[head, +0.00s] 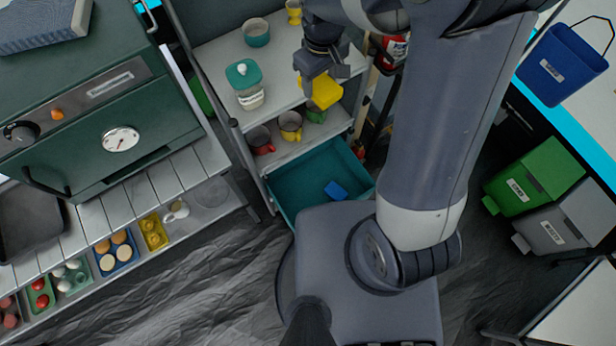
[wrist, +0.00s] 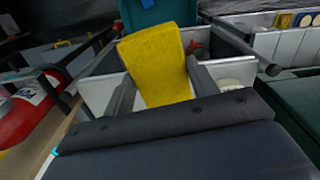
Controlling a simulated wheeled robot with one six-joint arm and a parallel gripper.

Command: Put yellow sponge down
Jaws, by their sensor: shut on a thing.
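The yellow sponge (head: 321,92) is held by my gripper (head: 318,74) beside the shelf unit in the head view. In the wrist view the yellow sponge (wrist: 157,65) stands between my two dark fingers (wrist: 158,88), which are shut on it. In the head view it hangs at the right end of the shelf, near a green item (head: 316,115) on the level below. I cannot tell whether the sponge touches the shelf.
A teal drawer (head: 300,189) below the shelves is open with a blue block (head: 335,190) in it. A red extinguisher (head: 393,50) is right of my gripper.

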